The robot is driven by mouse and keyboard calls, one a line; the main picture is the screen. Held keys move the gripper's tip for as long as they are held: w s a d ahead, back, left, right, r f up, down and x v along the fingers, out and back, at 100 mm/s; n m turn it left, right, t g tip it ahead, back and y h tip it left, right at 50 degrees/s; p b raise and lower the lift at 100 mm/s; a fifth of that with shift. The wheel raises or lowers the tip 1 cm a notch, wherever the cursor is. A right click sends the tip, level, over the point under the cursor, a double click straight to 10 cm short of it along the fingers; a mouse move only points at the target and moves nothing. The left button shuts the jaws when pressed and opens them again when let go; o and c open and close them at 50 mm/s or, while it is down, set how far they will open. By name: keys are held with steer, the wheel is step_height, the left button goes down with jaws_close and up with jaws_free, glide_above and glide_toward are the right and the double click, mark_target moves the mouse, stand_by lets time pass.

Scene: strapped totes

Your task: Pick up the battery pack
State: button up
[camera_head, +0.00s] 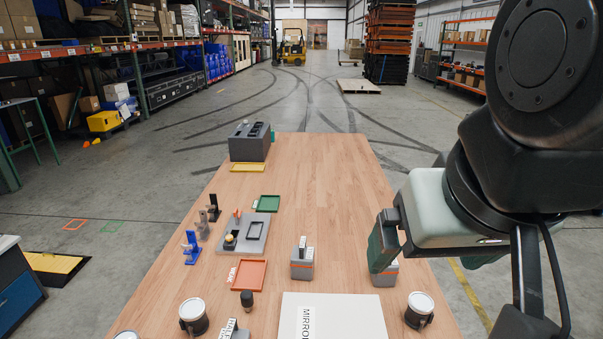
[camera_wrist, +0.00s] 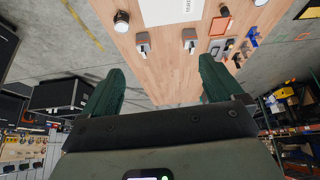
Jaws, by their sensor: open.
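Two similar grey boxes with an orange band stand on the wooden table, one near the middle (camera_head: 302,269) and one to the right (camera_head: 388,280). I cannot tell for sure whether either is the battery pack. They also show in the wrist view, the middle one (camera_wrist: 189,40) and the right one (camera_wrist: 143,42). My gripper (camera_head: 383,250) has dark green fingers and hangs at the table's right side, covering part of the right box in the head view. In the wrist view my gripper (camera_wrist: 160,68) is open and empty, with both boxes beyond its fingertips.
A white board (camera_head: 345,318) lies at the table's near edge, with lidded cups (camera_head: 194,317) and (camera_head: 419,310) on either side. An orange tray (camera_head: 249,275), a grey fixture plate (camera_head: 255,245) and a dark grey block (camera_head: 248,148) stand left. The table's centre back is clear.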

steer(key=w+a+f+m+g+y, duration=0.3)
steer(key=w+a+f+g+y, duration=0.25)
steer(key=f, duration=0.35)
steer(key=w+a+f+m+g+y, duration=0.4)
steer(key=a+f+g, duration=0.15)
steer(key=f, duration=0.45)
steer(key=m+t+y, duration=0.6)
steer(key=m+y, duration=0.3)
steer(key=m, duration=0.3)
glide_toward(230, 332)
steer(key=shift+w+d+f+h, duration=0.2)
steer(key=shift+w+f+h, duration=0.1)
steer(key=shift+f, duration=0.2)
steer(key=shift+a+f, duration=0.1)
steer(key=shift+a, duration=0.25)
steer(key=a, duration=1)
steer(key=shift+w, duration=0.1)
steer(key=shift+c, duration=0.4)
